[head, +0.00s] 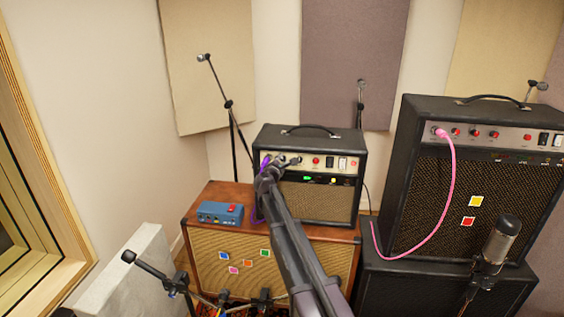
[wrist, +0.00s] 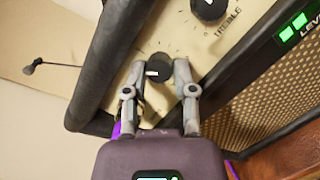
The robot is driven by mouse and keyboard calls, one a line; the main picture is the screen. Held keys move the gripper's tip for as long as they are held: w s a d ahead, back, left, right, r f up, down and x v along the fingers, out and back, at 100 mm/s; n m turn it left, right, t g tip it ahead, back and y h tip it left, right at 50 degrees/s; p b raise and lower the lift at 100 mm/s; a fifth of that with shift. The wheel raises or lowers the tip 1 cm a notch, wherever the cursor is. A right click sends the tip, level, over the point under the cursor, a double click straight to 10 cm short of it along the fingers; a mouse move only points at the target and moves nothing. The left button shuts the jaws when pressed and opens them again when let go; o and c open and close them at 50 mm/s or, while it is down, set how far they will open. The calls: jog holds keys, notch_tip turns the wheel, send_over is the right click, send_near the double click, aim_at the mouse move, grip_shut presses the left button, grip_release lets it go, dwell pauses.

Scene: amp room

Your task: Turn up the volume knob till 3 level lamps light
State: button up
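The small black amp (head: 335,205) stands on a brown cabinet in the head view. In the wrist view a black knob (wrist: 158,70) with a white pointer mark sits on its cream panel. My gripper (wrist: 160,66) has one finger on each side of this knob, with small gaps showing, so it looks open. The knob's label is hidden. Another black knob (wrist: 209,8), by the word TREBLE, is above right. Two green level lamps (wrist: 292,28) are lit at the right edge; further lamps are out of that view. The head view shows green (head: 307,178), the others too small to tell.
A purple cable (head: 254,200) hangs beside my gripper at the amp's left. A blue box (head: 220,212) sits on the brown cabinet (head: 205,262). A larger amp (head: 410,185) with a pink cable (head: 446,185) stands at right. Microphone stands (head: 234,125) are around.

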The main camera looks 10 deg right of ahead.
jog(key=shift+n, duration=0.5)
